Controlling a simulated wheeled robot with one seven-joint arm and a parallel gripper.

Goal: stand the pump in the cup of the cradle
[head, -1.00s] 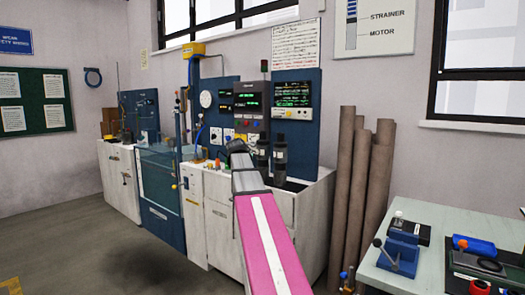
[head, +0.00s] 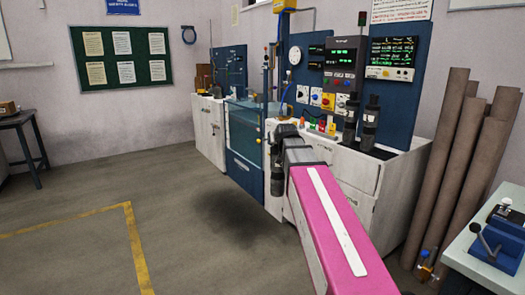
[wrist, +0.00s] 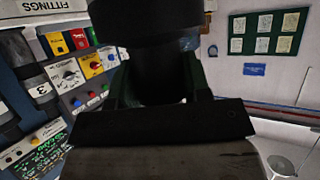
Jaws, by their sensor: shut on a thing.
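My gripper (head: 286,132) is at the far end of my pink arm in the head view, in front of the white bench. It is shut on a dark cylindrical pump (head: 277,181), whose lower part hangs below my wrist. In the wrist view the black pump (wrist: 150,65) stands between the two finger pads, with a wider black part across the top of the picture. My arm and gripper hide part of the pump. I cannot make out the cradle or its cup in either view.
Two dark cylinders (head: 370,122) stand on the white bench (head: 355,168), by blue instrument panels (head: 395,100). A glass-fronted blue tank (head: 244,135) is left of my gripper. Brown tubes (head: 450,150) lean at the right, near a table with a blue vise (head: 500,240).

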